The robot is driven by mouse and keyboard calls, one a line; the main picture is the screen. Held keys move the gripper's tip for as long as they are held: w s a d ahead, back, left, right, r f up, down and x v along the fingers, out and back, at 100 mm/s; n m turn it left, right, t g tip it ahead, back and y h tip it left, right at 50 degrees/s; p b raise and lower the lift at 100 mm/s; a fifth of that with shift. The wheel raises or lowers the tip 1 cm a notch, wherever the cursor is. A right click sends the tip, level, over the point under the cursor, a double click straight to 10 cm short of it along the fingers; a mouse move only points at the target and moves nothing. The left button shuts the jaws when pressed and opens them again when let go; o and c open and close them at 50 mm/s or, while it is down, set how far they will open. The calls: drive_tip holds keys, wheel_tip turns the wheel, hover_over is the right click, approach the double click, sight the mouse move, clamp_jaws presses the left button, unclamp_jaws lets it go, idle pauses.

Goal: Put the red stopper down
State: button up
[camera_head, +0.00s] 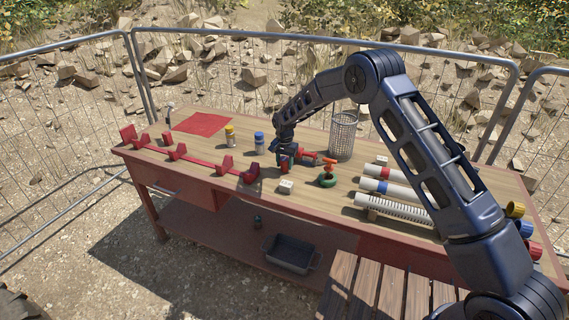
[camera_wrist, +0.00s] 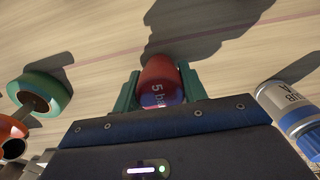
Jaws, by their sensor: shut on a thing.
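The red stopper (camera_wrist: 160,80) sits between the two green fingers of my gripper (camera_wrist: 160,92) in the wrist view, with part of a printed label showing. My gripper is shut on it. In the head view my gripper (camera_head: 285,160) points down over the middle of the workbench, and the red stopper (camera_head: 284,169) shows small at its tip. A dark shadow lies on the wood beside the stopper in the wrist view. I cannot tell whether the stopper touches the bench top.
A blue-capped bottle (camera_head: 259,141) and yellow-capped bottle (camera_head: 230,135) stand left. A green ring (camera_head: 327,181), orange-red part (camera_head: 329,162) and white block (camera_head: 286,187) lie close by. A red rack (camera_head: 195,161) runs along the front-left edge; a mesh basket (camera_head: 342,137) and tubes (camera_head: 392,190) are right.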

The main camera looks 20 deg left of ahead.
sight(285, 159)
drive_tip(key=o, duration=1)
wheel_tip(285, 159, up, 12)
drive_tip(key=shift+r, duration=0.1)
